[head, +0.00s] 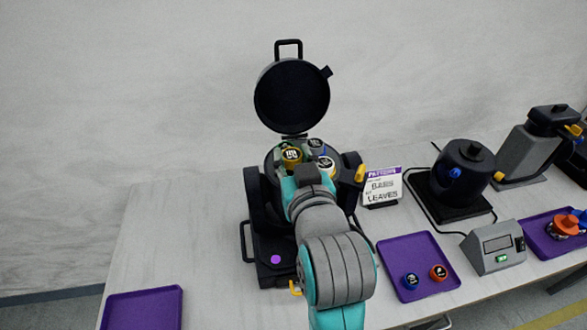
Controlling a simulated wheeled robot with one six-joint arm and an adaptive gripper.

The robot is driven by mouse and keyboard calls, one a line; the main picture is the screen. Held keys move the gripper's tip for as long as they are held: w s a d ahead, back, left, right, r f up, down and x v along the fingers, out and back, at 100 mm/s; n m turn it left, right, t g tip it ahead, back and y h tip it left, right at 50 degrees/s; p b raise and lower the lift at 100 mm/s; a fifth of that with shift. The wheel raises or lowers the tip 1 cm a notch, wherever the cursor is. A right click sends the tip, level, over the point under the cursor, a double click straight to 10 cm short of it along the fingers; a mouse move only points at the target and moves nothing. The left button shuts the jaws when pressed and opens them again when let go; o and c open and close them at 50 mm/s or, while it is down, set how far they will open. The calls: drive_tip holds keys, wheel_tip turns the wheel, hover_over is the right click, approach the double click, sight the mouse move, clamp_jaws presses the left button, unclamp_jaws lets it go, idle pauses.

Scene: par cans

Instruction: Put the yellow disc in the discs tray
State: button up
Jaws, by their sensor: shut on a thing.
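My gripper (294,168) reaches over the front of the housing and is shut on the yellow disc; my wrist hides most of the fingers. Purple trays stand at front left (143,308), empty where visible, in the middle (396,246), and at right (540,241). No label shows which is the discs tray.
The round lid (292,96) stands open behind the housing. A sign (382,187), a black machine (461,175) and a grey meter box (494,248) stand at right. The table left of the housing is clear.

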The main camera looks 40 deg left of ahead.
drive_tip(key=shift+f, duration=1.45)
drive_tip(key=o, duration=1)
